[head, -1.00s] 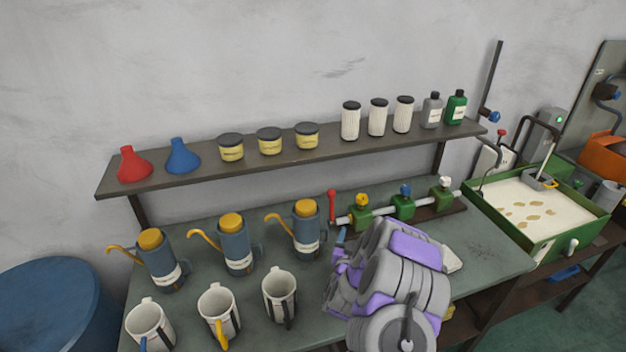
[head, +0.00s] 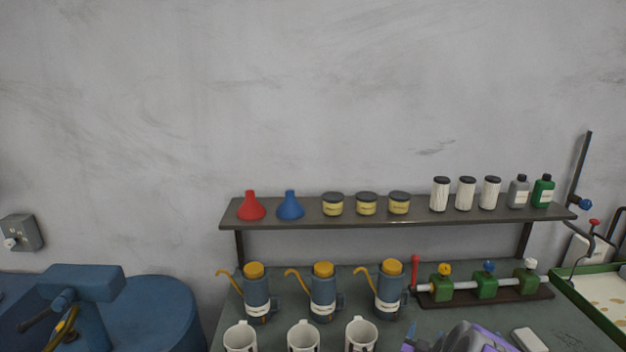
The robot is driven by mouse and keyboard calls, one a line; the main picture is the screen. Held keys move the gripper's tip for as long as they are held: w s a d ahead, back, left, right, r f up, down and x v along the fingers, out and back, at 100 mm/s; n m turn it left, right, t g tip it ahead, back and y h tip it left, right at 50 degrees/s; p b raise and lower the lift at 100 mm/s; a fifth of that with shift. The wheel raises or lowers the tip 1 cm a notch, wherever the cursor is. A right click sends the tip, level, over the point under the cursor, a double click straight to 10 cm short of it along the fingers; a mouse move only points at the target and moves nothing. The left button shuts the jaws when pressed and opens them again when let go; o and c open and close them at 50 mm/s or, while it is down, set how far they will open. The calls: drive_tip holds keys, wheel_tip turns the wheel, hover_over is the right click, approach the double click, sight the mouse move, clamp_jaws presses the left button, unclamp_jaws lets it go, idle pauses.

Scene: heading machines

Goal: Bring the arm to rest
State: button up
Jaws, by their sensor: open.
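Only the top of my grey and purple arm (head: 470,338) shows, low at the bottom edge of the head view, right of centre, in front of the workbench (head: 563,335). My gripper's fingers are not visible. The rest of the arm is cut off by the frame edge.
On the bench stand blue oil cans (head: 322,295), white mugs (head: 303,336) and a green valve rack (head: 486,287). A wall shelf (head: 300,222) above holds funnels, jars, filters and bottles. Blue machinery (head: 150,310) is at left, a green-rimmed tray (head: 590,310) at right.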

drive_tip(key=w+a+r+n+g+y, duration=0.2)
drive_tip(key=a+r+n+y, duration=0.15)
drive_tip(key=a+y, duration=0.6)
drive_tip(key=s+a+r+n+g+y, duration=0.15)
drive_tip(key=s+a+r+g, duration=0.35)
drive_tip(key=s+a, duration=0.55)
drive_tip(key=s+r+g, duration=0.2)
drive_tip(key=s+g, duration=0.1)
drive_tip(key=s, duration=1)
drive_tip(key=s+d+r+g+h, duration=0.1)
drive_tip(key=s+r+g, duration=0.2)
drive_tip(key=s, duration=0.9)
drive_tip(key=s+d+r+n+g+h+b, duration=0.1)
drive_tip(key=s+r+g, duration=0.2)
drive_tip(key=s, duration=1)
drive_tip(key=shift+s+d+g, duration=0.15)
drive_tip(key=shift+s+g, duration=0.15)
drive_tip(key=shift+g, duration=0.3)
